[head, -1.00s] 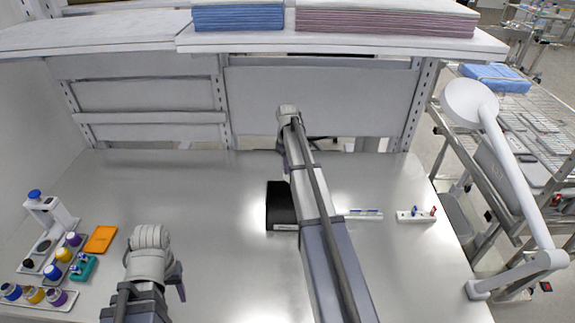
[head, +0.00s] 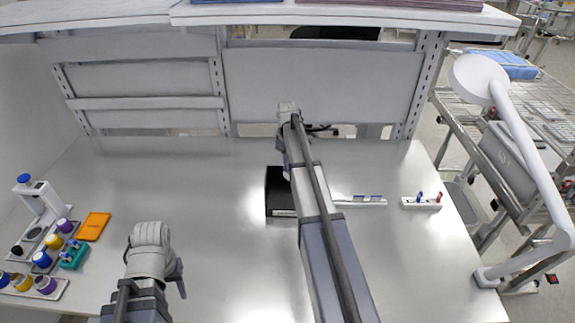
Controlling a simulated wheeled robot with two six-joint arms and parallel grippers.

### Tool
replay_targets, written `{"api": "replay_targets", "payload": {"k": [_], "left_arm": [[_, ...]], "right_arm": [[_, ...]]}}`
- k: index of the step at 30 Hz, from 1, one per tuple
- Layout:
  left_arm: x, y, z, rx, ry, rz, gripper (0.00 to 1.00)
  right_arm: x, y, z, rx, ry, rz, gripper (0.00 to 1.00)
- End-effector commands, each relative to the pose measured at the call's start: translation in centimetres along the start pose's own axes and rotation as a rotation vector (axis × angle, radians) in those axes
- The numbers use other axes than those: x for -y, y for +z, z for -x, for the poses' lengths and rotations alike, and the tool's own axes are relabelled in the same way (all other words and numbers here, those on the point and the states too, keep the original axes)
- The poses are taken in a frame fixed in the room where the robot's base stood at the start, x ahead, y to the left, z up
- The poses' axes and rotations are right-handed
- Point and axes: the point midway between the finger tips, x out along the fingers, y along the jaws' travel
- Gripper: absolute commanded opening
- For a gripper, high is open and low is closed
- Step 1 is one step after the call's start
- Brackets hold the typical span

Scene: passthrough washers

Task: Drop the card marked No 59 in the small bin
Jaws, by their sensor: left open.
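I cannot make out a card marked No 59 in the head view. A black open-topped box (head: 277,184) with a small white label on its front stands mid-table and may be the small bin; my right arm covers its right side. My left gripper (head: 179,279) is at the lower left, open, with one dark finger showing. It is to the right of a flat orange item (head: 93,227). My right gripper (head: 284,160) is at the far end of the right arm, near the box's back edge; its fingers are mostly hidden by the arm.
At the left stand a white device with a blue cap (head: 40,202), a teal holder (head: 73,256) and several coloured-lid jars. To the right lie a white strip (head: 360,202) and a white rack (head: 421,203). A white lamp (head: 522,150) stands at the right edge. The table's middle left is clear.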

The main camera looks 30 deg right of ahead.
Motion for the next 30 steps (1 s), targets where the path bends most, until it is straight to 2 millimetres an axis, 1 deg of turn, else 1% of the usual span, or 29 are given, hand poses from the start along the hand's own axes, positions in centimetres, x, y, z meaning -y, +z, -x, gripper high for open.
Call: {"api": "replay_targets", "payload": {"k": [1,9,18,19,24,30], "left_arm": [[-0.03,-0.02,-0.28,0.0,0.0,0.0,0.5],[-0.02,-0.01,-0.21,0.0,0.0,0.0,0.5],[-0.02,-0.01,-0.22,0.0,0.0,0.0,0.5],[-0.02,-0.01,-0.22,0.0,0.0,0.0,0.5],[-0.02,-0.01,-0.22,0.0,0.0,0.0,0.5],[-0.02,-0.01,-0.22,0.0,0.0,0.0,0.5]], "right_arm": [[0.0,0.0,-0.28,0.0,0.0,0.0,0.0],[0.0,0.0,-0.21,0.0,0.0,0.0,0.0],[0.0,0.0,-0.22,0.0,0.0,0.0,0.33],[0.0,0.0,-0.22,0.0,0.0,0.0,0.36],[0.0,0.01,-0.22,0.0,0.0,0.0,0.36],[0.0,0.0,-0.22,0.0,0.0,0.0,0.58]]}}
